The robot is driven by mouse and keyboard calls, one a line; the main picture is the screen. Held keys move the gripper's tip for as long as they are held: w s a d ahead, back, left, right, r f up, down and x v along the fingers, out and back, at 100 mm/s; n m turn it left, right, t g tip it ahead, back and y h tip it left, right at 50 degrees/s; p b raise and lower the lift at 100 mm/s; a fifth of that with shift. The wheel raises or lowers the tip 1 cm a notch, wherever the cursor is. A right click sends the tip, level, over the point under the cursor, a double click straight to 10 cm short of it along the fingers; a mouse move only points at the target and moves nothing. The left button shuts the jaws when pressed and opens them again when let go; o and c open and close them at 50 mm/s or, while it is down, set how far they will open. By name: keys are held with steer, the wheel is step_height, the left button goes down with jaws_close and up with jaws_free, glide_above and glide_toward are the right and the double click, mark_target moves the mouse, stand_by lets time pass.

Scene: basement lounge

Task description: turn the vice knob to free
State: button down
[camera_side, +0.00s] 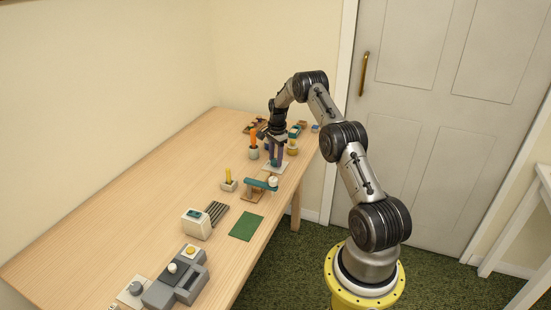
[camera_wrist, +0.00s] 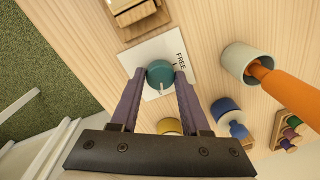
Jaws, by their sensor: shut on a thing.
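The vice knob (camera_wrist: 160,73) is a round teal knob with a white pointer line, which points toward the bottom of the wrist view. It sits on a white plate (camera_wrist: 152,50) with the word FREE printed right of the knob; a second marking beside it is partly hidden and unreadable. My gripper (camera_wrist: 159,76) has its two purple fingers on either side of the knob and is shut on it. In the side view my gripper (camera_side: 276,160) reaches down to the white plate (camera_side: 271,168) at the table's far part; the knob is hidden there.
A pale cup (camera_wrist: 238,60) with an orange stick stands close right of the plate. A blue round object (camera_wrist: 225,108) and a yellow one (camera_wrist: 170,126) are near the fingers. A wooden stand (camera_side: 252,194) with a teal bar is in front. The table's left side is clear.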

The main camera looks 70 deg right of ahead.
steer(key=n, duration=0.5)
steer(key=shift+n, duration=0.3)
steer(key=n, duration=0.5)
steer(key=shift+y, duration=0.4)
steer(key=n, duration=0.5)
steer(key=shift+d+n, duration=0.1)
steer(key=shift+n, duration=0.3)
steer(key=n, duration=0.4)
steer(key=shift+n+g, duration=0.3)
steer(key=shift+n, duration=0.1)
steer(key=shift+c, duration=1.9)
jaws_free()
